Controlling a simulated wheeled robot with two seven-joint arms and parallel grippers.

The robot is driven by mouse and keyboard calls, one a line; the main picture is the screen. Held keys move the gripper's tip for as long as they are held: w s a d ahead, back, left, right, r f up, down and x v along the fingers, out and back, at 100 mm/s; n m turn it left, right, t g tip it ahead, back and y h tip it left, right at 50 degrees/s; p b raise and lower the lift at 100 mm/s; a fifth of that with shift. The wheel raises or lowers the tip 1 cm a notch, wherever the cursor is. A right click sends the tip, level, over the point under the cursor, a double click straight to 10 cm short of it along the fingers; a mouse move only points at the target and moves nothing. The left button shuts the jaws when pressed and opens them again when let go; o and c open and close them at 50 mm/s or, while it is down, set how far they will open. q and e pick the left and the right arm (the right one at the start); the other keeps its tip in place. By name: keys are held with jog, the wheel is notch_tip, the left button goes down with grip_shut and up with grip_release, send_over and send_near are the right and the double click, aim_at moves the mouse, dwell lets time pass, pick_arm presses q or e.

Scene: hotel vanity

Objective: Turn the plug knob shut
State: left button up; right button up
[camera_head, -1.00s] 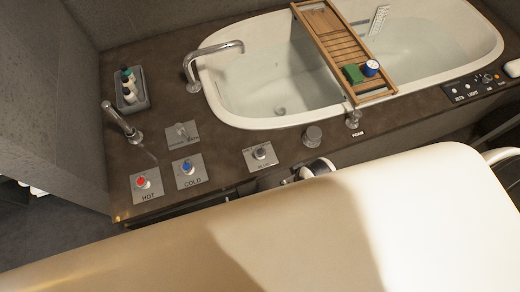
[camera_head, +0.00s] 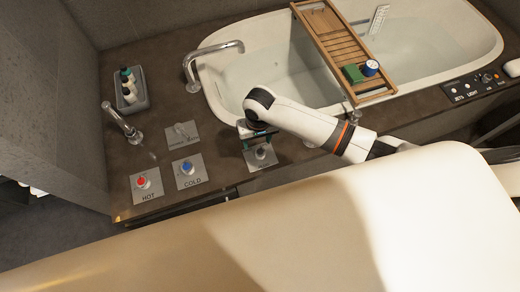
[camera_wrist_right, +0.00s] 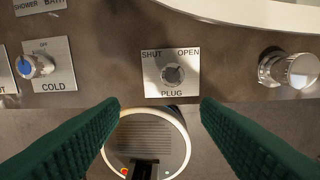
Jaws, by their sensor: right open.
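The plug knob (camera_wrist_right: 173,75) is a small round grey knob on a square metal plate (camera_wrist_right: 153,88) marked SHUT, OPEN and PLUG. In the head view the plug knob (camera_head: 262,152) sits on the dark tub ledge, partly covered by my right gripper. My right gripper (camera_head: 250,138) is above the ledge beside the knob. In the right wrist view its green fingers (camera_wrist_right: 160,104) are spread wide, with the knob beyond them and nothing between them. I cannot tell exactly which way the knob points. My left gripper is not in view.
The cold knob (camera_wrist_right: 34,66) is left of the plug plate, and a round chrome knob (camera_wrist_right: 289,69) is right. The hot knob (camera_head: 142,182), spout (camera_head: 214,48), bottle tray (camera_head: 131,92) and bathtub (camera_head: 432,82) with its wooden rack (camera_head: 335,42) are around the ledge.

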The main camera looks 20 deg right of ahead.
aim_at(260, 152)
jog(key=shift+m, duration=0.3)
jog(key=f, duration=0.4)
jog(key=w+d+f+b, duration=0.1)
jog(key=f, duration=0.3)
jog(key=f+b, duration=0.1)
jog(key=f, duration=0.3)
jog(key=shift+w+d+f, duration=0.1)
jog(key=shift+w+d, duration=0.1)
jog(key=shift+d, duration=0.05)
jog(key=c, duration=1)
